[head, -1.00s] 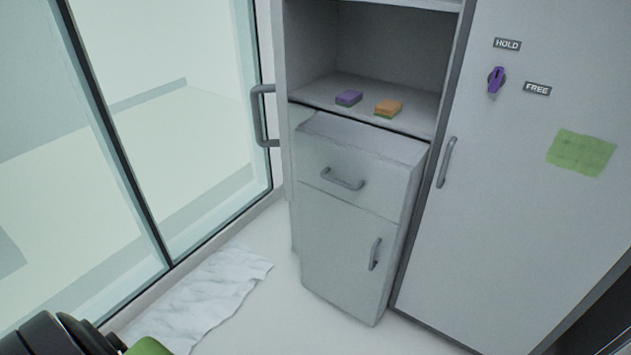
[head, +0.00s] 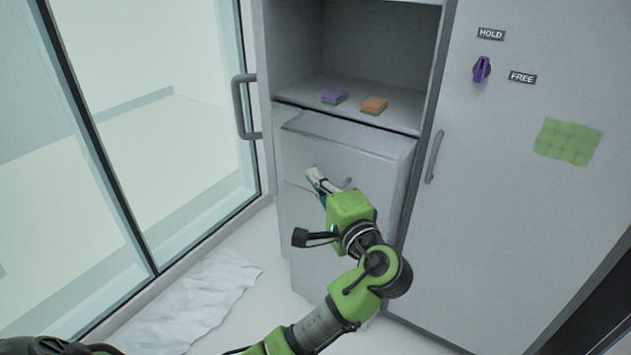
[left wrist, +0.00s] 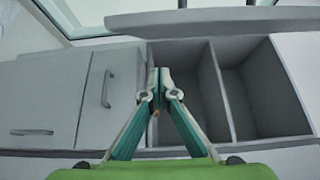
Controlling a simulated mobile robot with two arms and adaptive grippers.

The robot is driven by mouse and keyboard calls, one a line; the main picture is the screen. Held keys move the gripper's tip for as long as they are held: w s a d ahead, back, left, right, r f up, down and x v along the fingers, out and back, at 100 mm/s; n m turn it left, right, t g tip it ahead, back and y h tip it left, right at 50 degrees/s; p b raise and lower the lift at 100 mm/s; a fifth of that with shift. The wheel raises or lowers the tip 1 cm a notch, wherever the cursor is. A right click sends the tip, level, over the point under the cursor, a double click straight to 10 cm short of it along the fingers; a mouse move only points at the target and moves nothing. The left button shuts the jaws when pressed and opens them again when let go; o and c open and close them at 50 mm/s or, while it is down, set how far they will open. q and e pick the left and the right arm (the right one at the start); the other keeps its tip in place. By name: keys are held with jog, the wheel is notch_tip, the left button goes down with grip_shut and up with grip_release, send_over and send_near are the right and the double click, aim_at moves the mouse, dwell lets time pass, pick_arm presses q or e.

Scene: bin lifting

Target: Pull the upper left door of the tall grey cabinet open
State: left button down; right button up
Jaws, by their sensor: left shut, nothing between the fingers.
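The tall grey cabinet (head: 508,190) fills the right and middle of the head view. Its upper left compartment (head: 375,100) is uncovered. The upper left door (head: 263,75) stands swung out, nearly edge-on, at the compartment's left side, with its grey bar handle (head: 240,106) sticking out to the left. In the left wrist view the door seems to be the long pale edge (left wrist: 215,20) along the top. My left gripper (head: 313,177) is shut and empty, in front of the lower drawer front, below and right of that handle. Its closed fingertips (left wrist: 159,72) show against the open compartments. My right gripper is out of view.
A purple sponge (head: 334,97) and an orange sponge (head: 374,105) lie on the shelf. The lower unit (head: 300,235) sticks out below. A glass wall stands left; a crumpled white sheet (head: 195,300) lies on the floor.

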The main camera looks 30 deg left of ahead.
pick_arm(q)
jog(key=w+a+p, duration=0.1)
jog(key=a+p, duration=0.1)
jog(key=a, duration=0.6)
jog(key=shift+w+p, duration=0.15)
jog(key=shift+p, duration=0.2)
jog(key=shift+a, duration=0.15)
